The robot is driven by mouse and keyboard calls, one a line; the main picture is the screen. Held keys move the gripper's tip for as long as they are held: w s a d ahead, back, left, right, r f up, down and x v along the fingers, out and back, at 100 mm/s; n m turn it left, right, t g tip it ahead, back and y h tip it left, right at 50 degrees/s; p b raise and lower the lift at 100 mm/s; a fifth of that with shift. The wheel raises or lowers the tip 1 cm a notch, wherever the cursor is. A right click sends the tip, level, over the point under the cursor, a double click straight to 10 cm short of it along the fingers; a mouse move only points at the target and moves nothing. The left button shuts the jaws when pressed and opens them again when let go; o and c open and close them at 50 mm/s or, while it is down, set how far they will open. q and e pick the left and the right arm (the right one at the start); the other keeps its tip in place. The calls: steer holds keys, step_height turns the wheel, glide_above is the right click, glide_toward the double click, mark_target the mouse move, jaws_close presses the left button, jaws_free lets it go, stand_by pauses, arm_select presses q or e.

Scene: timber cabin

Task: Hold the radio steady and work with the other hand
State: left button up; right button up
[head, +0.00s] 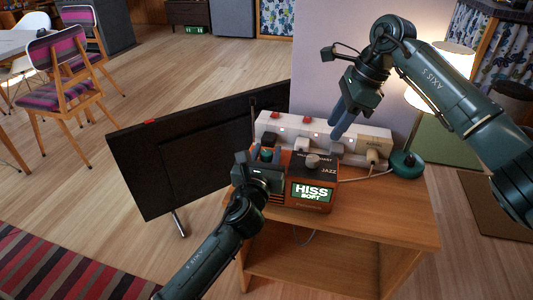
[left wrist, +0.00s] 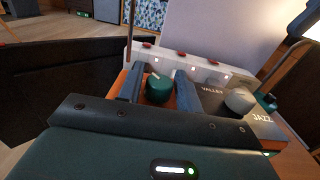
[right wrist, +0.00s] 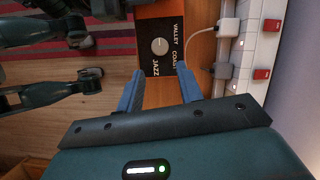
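The radio (head: 312,193) is an orange box on a small wooden stand, with a lit front display reading HISS SOFT. Its grey knob (head: 312,160) is on the dark top panel marked VALLEY, COAST and JAZZ; it shows in the right wrist view (right wrist: 159,46). A green knob (left wrist: 158,88) is on the radio's left part. My left gripper (left wrist: 158,80) is open, one finger each side of the green knob; contact is unclear. My right gripper (right wrist: 160,80) is open and empty, raised above the back right of the radio, with the grey knob beyond its fingertips.
A white power strip (head: 284,124) with red switches and plugs lies behind the radio. A lit lamp with a green base (head: 407,164) stands at the right. A dark screen (head: 190,150) stands at the left. The stand's front right top (head: 400,215) is clear.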

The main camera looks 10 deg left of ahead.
mark_target(313, 157)
arm_select(q)
jaws_close()
arm_select(e)
steer(key=shift+o, duration=1.3)
steer(key=shift+a+n, duration=0.25)
steer(key=shift+n, duration=0.05)
steer(key=shift+o, duration=0.4)
steer(key=a+n+h, duration=0.1)
steer(key=n, duration=0.1)
steer(key=a+r+n+h, duration=0.1)
steer(key=a+n, duration=0.1)
steer(key=shift+s+r, duration=0.1)
steer(key=shift+r, duration=0.1)
steer(key=f+n, duration=0.1)
steer(key=f, duration=0.2)
steer(key=f+n+h, duration=0.1)
steer(key=f, duration=0.3)
steer(key=f+h, duration=0.1)
steer(key=f, duration=0.2)
steer(key=shift+a+f+n, duration=0.25)
steer(key=shift+a+n, duration=0.05)
steer(key=shift+n, duration=0.1)
steer(key=shift+c, duration=0.4)
steer(key=c, duration=0.9)
